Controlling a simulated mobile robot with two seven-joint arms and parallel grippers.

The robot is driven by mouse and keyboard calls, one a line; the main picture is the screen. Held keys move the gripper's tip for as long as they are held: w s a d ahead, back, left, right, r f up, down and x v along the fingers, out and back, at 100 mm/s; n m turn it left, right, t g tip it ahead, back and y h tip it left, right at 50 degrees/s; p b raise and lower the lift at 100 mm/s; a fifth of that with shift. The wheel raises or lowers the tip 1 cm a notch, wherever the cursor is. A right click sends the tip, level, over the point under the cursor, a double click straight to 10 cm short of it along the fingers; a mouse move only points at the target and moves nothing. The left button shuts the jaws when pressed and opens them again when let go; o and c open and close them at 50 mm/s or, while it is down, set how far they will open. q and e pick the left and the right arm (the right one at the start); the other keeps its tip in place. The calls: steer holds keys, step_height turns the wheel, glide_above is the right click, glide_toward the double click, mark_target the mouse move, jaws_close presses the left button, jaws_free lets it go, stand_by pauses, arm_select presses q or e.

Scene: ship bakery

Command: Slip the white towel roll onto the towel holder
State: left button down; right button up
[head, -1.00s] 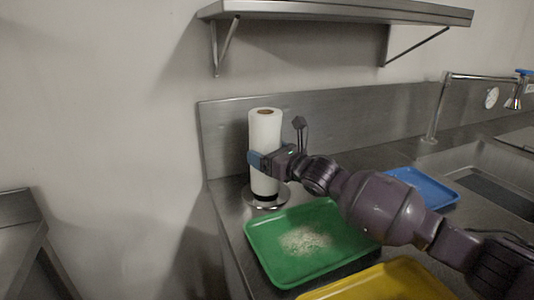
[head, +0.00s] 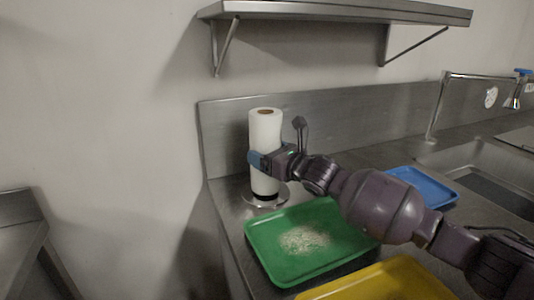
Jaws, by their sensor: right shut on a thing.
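The white towel roll (head: 265,130) stands upright at the back left corner of the steel counter, with its brown core showing at the top. It is over the towel holder (head: 252,201), whose round metal base shows below it. A dark band shows between the roll's lower end and the base. No holder post shows above the roll. My right gripper (head: 258,161) reaches in from the right and is shut on the roll at about mid height. My left gripper is not in view.
A green tray (head: 262,239) with pale crumbs lies in front of the holder. A yellow tray (head: 385,284) is at the front and a blue tray (head: 446,197) at the right, near the sink (head: 490,165). A wall shelf (head: 340,12) hangs above.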

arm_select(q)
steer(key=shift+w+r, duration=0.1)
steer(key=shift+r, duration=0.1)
arm_select(e)
steer(key=shift+r, duration=0.1)
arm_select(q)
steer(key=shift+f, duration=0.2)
arm_select(e)
steer(key=shift+f, duration=0.6)
steer(key=o, duration=0.7)
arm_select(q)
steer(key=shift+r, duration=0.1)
arm_select(e)
steer(key=p+v, duration=0.5)
steer(key=v, duration=0.5)
steer(key=shift+s+d+r, duration=0.15)
steer(key=shift+s+d, duration=0.05)
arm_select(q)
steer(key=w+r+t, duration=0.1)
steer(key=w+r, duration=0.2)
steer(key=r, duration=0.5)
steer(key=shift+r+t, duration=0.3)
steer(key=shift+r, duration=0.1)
arm_select(e)
steer(key=shift+s+d, duration=0.15)
